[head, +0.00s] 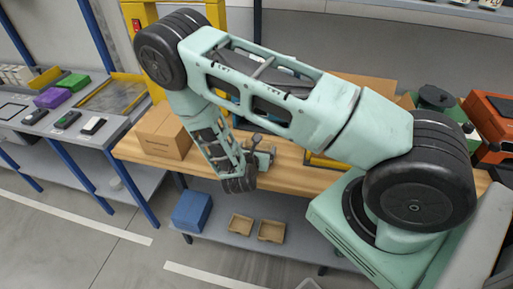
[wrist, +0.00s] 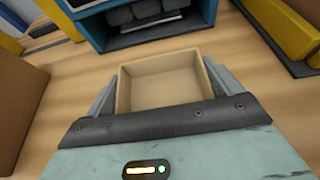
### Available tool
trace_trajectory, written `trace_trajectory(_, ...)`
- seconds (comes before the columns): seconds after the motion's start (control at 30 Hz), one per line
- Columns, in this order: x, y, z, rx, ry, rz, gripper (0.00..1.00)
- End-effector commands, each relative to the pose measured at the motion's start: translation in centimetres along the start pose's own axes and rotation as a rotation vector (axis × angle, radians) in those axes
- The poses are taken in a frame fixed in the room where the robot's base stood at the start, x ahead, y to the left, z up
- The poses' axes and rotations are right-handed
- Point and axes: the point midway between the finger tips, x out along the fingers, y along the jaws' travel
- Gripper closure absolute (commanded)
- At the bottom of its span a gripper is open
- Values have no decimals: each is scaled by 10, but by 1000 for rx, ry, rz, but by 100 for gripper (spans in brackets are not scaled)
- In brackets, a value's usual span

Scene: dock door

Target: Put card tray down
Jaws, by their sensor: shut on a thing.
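The card tray (wrist: 165,103) is a small tan open tray, empty inside, in the middle of the wrist view. My gripper (wrist: 163,84) is shut on it, with one grey finger at each side. In the head view my gripper (head: 262,158) is over the wooden bench (head: 298,177), right of a cardboard box. The held tray is hidden there behind my arm. I cannot tell whether it touches the bench top or is just above it.
A cardboard box (head: 163,135) stands on the bench at left. A blue open-fronted holder (wrist: 150,28) with grey things is ahead of the tray, and a yellow item (wrist: 284,30) is at right. Two similar tan trays (head: 241,224) and a blue bin (head: 192,211) are on the lower shelf.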

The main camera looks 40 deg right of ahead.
Motion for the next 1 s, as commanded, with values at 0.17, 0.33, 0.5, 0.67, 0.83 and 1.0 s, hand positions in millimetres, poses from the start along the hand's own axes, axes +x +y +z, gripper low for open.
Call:
trace_trajectory(0.17,0,0,-1,0,0,0,32)
trace_trajectory(0.33,1,0,-3,0,0,1,0)
trace_trajectory(0.5,1,0,-2,0,0,0,0)
trace_trajectory(0.67,-5,1,-1,0,1,3,0)
trace_trajectory(0.83,-35,2,-3,0,1,6,0)
trace_trajectory(1.0,-72,2,-4,0,1,6,0)
